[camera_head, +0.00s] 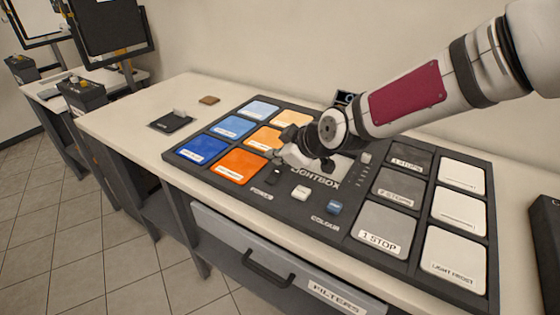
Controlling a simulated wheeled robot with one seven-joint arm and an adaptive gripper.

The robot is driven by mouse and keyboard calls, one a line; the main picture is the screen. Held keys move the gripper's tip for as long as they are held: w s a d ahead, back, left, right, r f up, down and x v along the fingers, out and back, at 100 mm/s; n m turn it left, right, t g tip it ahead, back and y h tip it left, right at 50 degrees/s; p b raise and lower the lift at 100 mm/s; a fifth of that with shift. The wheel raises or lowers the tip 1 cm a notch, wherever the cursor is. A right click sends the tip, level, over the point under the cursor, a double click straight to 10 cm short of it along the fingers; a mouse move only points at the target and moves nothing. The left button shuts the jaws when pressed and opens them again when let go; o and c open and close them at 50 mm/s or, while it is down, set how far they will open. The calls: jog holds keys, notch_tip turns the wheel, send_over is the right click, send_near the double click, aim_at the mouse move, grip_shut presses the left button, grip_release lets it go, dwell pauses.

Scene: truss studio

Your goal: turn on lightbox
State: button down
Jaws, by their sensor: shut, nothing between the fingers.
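The lightbox (345,172) is a dark panel inset in the bench, with the word LIGHTBOX on its middle section. In front of that word are a small dark control (272,178), a white button (301,193) and a blue button (333,207). The label by the dark control is too small to read surely; the one near the blue button reads COLOUR. My gripper (281,160) is shut and empty, low over the panel just behind the dark control, beside the orange squares. My gripper and wrist hide part of the middle section. Contact with the panel cannot be told.
Blue and orange filter squares (203,148) fill the panel's left; grey (382,228) and white squares (456,260) fill its right. A slider (365,158) stands behind the buttons. A FILTERS drawer (268,262) is below. The bench's left end (125,120) is mostly clear.

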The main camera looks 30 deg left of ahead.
aim_at(279, 171)
jog(key=shift+w+f, duration=0.2)
jog(key=shift+f, duration=0.35)
jog(key=shift+w+f, duration=0.15)
jog(key=shift+f, duration=0.4)
jog(key=shift+w+f+m+g, duration=0.3)
jog(key=shift+f+m+g, duration=0.1)
jog(key=shift+f+g, duration=0.25)
jog(key=shift+s+a+r, duration=0.1)
jog(key=shift+s+r, duration=0.05)
jog(key=shift+s, duration=0.1)
jog(key=shift+s+r+p, duration=0.2)
jog(key=shift+s+p, duration=0.1)
jog(key=shift+s, duration=0.35)
